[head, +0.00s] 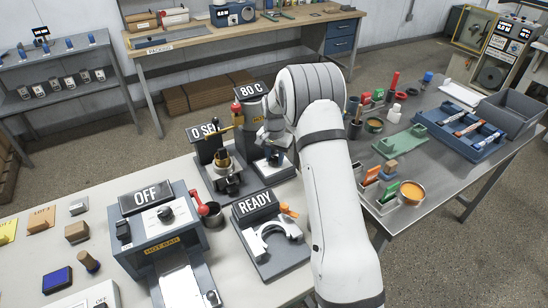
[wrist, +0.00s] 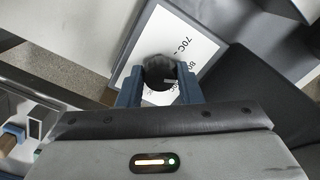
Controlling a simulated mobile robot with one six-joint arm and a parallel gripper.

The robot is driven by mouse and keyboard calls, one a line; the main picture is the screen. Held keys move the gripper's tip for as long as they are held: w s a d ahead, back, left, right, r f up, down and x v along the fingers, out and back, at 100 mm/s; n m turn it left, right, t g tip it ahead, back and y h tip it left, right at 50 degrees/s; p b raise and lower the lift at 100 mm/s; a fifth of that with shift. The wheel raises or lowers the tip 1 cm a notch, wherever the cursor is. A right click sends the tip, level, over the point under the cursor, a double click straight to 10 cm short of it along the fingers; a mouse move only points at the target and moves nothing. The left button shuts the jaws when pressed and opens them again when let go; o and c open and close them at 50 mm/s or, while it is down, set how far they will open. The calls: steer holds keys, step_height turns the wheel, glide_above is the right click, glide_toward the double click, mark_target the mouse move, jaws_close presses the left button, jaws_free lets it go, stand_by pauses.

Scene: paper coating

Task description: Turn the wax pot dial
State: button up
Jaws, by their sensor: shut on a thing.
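The wax pot (head: 250,113) is a grey unit at the back of the white table, partly hidden behind my arm. Its sign (head: 251,91) reads "80 C". In the wrist view the round black dial (wrist: 160,69) sits on a white label (wrist: 182,38) with "70C" printed on it. My gripper (wrist: 160,82) is shut on the dial, with one blue finger on each side. In the head view my gripper (head: 274,155) is small and low at the front of the pot, and the dial cannot be made out there.
A stand with a "0 S" sign (head: 206,132) is close on the left. In front are a "READY" fixture (head: 268,246) and a hot bar unit marked "OFF" (head: 160,235). A steel table (head: 440,185) with trays and cups is on the right.

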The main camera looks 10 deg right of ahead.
mark_target(275, 159)
steer(key=shift+n+b, duration=0.45)
steer(key=shift+n, duration=0.05)
steer(key=n+b, duration=0.2)
steer(key=shift+f+n, duration=0.1)
steer(key=shift+n, duration=0.3)
steer(key=n+b, duration=0.2)
steer(key=n, duration=0.4)
steer(key=shift+b, duration=0.3)
steer(key=o, duration=1)
steer(key=shift+r, duration=0.25)
step_height(275, 159, up, 7)
steer(key=shift+b, duration=0.5)
steer(key=shift+r, duration=0.3)
